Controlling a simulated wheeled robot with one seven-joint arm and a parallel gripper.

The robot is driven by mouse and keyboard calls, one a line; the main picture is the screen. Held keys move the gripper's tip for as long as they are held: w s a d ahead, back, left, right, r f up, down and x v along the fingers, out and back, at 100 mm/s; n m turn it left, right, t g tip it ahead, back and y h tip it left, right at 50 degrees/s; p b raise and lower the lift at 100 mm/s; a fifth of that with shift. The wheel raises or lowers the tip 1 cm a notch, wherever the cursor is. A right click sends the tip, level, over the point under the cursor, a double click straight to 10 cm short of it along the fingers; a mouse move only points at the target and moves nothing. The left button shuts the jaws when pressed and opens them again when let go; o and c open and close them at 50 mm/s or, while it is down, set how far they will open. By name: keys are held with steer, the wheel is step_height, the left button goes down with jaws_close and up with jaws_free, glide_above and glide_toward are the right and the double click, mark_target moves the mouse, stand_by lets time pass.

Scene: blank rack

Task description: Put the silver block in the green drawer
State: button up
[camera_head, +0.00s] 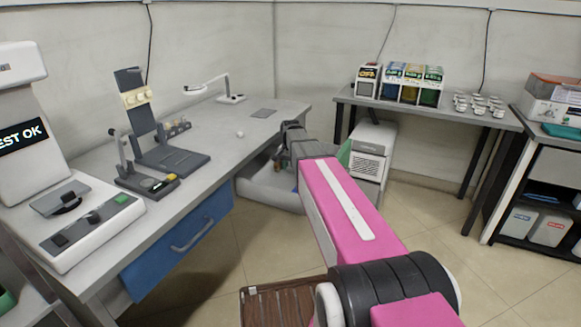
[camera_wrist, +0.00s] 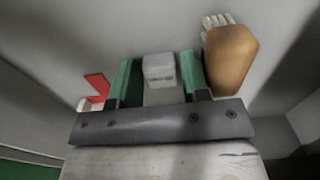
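A small silver-grey block (camera_wrist: 159,70) shows between the two green fingers of my gripper (camera_wrist: 157,62) in the wrist view. The fingers are apart, with a narrow gap visible on the block's left side; its right side is close to the right finger. I cannot tell whether the block touches either finger.
In the wrist view, a brown rounded object (camera_wrist: 230,58) is close right of the fingers and a red piece (camera_wrist: 97,84) is left. In the head view, a blue drawer (camera_head: 180,240) is under the grey bench (camera_head: 225,125). A white cabinet (camera_head: 371,150) stands beyond my arm.

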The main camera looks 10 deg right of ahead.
mark_target(290, 167)
step_height(290, 167, up, 12)
steer(key=shift+r, duration=0.15)
stand_by(0.7)
